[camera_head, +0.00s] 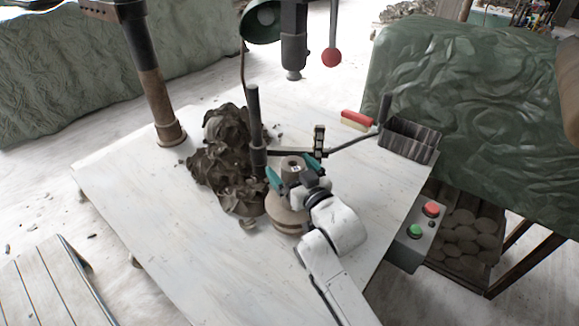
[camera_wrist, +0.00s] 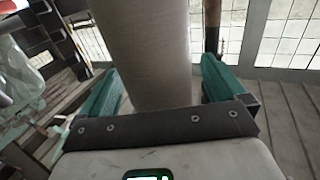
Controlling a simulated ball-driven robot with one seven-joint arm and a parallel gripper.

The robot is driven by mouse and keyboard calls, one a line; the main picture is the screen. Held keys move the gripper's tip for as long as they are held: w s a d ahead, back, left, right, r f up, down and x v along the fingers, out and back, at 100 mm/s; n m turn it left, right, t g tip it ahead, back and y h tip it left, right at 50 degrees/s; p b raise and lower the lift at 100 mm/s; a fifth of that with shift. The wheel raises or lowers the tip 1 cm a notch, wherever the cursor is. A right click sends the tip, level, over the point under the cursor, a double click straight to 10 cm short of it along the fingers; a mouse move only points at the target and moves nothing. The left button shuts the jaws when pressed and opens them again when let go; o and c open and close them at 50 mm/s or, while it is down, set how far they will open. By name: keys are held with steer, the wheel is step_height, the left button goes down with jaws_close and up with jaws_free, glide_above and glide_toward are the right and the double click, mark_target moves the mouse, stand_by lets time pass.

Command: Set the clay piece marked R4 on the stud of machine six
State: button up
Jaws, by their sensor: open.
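A grey-brown round clay piece (camera_head: 291,162) with a small white label stands between the teal fingers of my gripper (camera_head: 293,172); the label is too small to read surely. In the wrist view the piece shows as a pale, upright cylinder (camera_wrist: 145,45) between the fingers of my gripper (camera_wrist: 160,75). The fingers are open, one on each side, with a narrow gap visible at the right. Below the piece is a round, stepped machine head (camera_head: 284,217), partly covered by my gripper and arm. The stud is hidden, so I cannot tell how the piece sits on it.
Dark clay trimmings (camera_head: 222,165) are heaped left of the gripper, beside a dark post (camera_head: 256,130). A jointed tool arm (camera_head: 352,141) crosses behind, near a red-handled brush (camera_head: 356,119) and dark tray (camera_head: 408,140). A button box (camera_head: 417,235) hangs at the right edge. The table's left front (camera_head: 150,215) is clear.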

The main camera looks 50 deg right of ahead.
steer(key=b+v, duration=0.1)
steer(key=v, duration=0.8)
steer(key=shift+s+b, duration=0.3)
steer(key=shift+s, duration=0.1)
steer(key=shift+a, duration=0.15)
